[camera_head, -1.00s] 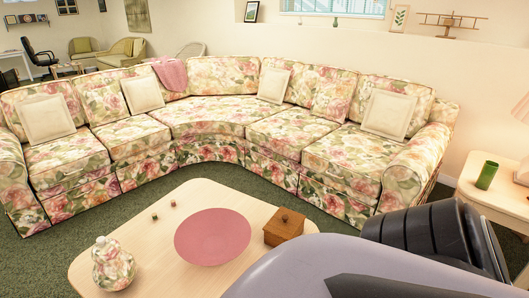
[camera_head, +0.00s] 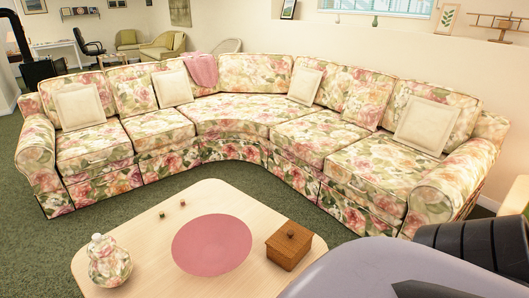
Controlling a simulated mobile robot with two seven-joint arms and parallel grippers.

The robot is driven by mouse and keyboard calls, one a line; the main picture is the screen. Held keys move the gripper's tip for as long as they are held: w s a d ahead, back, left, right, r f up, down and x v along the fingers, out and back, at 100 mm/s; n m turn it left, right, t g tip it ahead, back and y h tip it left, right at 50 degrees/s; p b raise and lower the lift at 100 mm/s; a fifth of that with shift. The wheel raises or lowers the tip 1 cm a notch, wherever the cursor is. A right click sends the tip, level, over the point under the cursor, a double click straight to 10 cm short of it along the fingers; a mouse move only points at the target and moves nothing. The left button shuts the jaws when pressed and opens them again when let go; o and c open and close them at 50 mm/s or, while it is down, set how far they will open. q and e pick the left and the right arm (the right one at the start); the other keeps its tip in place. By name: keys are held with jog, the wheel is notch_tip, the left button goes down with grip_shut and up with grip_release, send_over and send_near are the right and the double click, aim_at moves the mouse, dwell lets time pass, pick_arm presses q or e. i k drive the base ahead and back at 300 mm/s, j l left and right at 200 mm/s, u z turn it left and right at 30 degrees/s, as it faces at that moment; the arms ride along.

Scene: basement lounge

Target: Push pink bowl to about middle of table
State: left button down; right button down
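Part of my arm fills the lower right corner of the view and covers the table's near right part. Neither gripper's fingers show in this view, so nothing can be seen touching the bowl.
The floral jar (camera_head: 108,262) stands at the table's left. The wooden box (camera_head: 289,245) sits close to the bowl's right. A floral corner sofa (camera_head: 225,133) wraps around the table's far side.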

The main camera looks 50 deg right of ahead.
aim_at(210, 245)
jog(key=k+l, duration=0.1)
jog(key=l, duration=0.4)
jog(key=k+l, duration=0.1)
jog(key=l, duration=0.9)
jog(key=i+l, duration=0.2)
jog(key=i, duration=0.05)
